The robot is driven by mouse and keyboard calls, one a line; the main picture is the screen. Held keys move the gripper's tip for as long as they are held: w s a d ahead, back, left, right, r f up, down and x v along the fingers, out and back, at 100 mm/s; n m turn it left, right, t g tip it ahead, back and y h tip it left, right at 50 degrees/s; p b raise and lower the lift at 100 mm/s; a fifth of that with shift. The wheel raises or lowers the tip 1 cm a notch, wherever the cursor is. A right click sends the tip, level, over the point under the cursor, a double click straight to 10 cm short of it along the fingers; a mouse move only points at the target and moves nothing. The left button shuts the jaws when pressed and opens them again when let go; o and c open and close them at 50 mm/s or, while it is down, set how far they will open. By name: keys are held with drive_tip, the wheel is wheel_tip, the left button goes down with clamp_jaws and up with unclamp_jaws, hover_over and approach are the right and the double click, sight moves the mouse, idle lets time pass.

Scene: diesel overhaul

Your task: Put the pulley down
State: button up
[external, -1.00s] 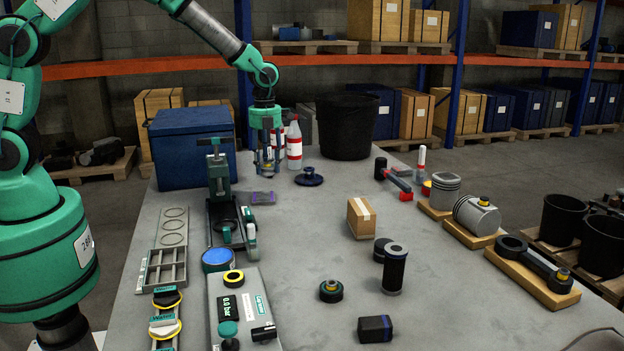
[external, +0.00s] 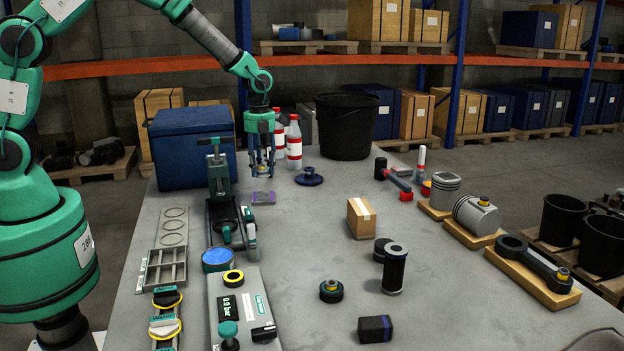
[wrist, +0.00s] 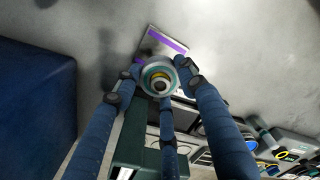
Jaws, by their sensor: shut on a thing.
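My gripper (external: 262,170) hangs fingers down above the far left part of the grey bench, in front of the bottles. In the wrist view its blue fingers (wrist: 158,88) are closed around a round stepped piece, the pulley (wrist: 158,76), with a pale rim and a yellow-brown centre. In the external view the fingers mostly hide the pulley. It appears to be clear of the bench top (external: 300,225). A flat grey piece with a purple stripe (wrist: 168,40) lies below and beside the pulley; it also shows in the external view (external: 263,198).
A blue crate (external: 192,148) stands left of my gripper. Two red-labelled bottles (external: 294,145) and a black bucket (external: 346,128) stand behind. A dark blue flanged part (external: 309,177) lies to the right, a press-like tool (external: 219,190) to the left. The bench middle is largely clear.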

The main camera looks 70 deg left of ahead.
sight(262, 165)
drive_tip(key=shift+f, duration=1.8)
drive_tip(key=shift+f+b, duration=0.45)
drive_tip(key=shift+f, duration=1.45)
drive_tip(key=shift+f, duration=0.1)
drive_tip(key=o, duration=1.5)
wheel_tip(262, 165, up, 11)
drive_tip(key=shift+r+p, duration=0.1)
drive_tip(key=shift+p, duration=0.65)
drive_tip(key=shift+r, duration=0.5)
